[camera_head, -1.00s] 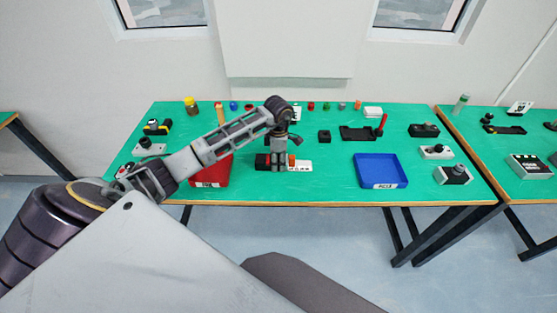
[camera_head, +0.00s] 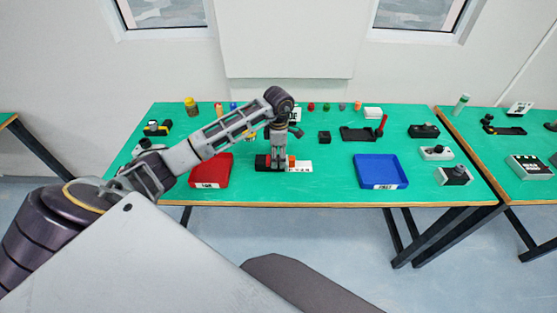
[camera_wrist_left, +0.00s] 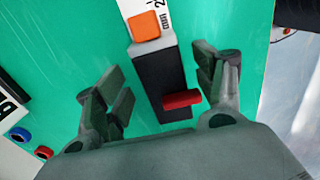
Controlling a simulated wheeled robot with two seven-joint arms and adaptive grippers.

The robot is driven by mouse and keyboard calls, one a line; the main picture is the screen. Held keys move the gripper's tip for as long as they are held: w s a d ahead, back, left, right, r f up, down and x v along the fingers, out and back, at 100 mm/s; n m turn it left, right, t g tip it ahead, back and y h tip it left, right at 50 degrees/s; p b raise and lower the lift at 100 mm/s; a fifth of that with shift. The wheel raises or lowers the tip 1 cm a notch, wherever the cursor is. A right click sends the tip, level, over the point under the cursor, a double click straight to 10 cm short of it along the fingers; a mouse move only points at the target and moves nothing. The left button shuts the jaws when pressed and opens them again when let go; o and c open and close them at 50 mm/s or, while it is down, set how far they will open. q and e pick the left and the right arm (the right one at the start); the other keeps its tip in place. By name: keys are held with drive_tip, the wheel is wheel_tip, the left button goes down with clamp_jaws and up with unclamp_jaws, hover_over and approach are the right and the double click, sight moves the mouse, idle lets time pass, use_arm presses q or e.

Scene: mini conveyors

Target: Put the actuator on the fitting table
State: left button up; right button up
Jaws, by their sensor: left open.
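My left gripper (camera_head: 278,158) is open and points down over the middle green table (camera_head: 330,195). Below it is a low black block (camera_wrist_left: 158,75) with a red cylinder (camera_wrist_left: 182,99) at one end and a white label strip carrying an orange block (camera_wrist_left: 145,25) at the other. In the left wrist view the black block lies between the two spread fingers, and nothing is gripped. The white label (camera_head: 301,166) also shows in the head view. No part is clearly marked as the actuator, and which table is the fitting table cannot be told. My right gripper is out of view.
A red tray (camera_head: 222,183) stands left of the gripper and a blue tray (camera_head: 366,172) to its right. A black holder with a red handle (camera_head: 383,125) and several small parts line the back and right. A second green table (camera_head: 510,145) adjoins at the right.

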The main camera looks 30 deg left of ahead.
use_arm(q)
wheel_tip(320, 180, up, 9)
drive_tip(key=b, duration=0.1)
idle(0.5)
idle(1.3)
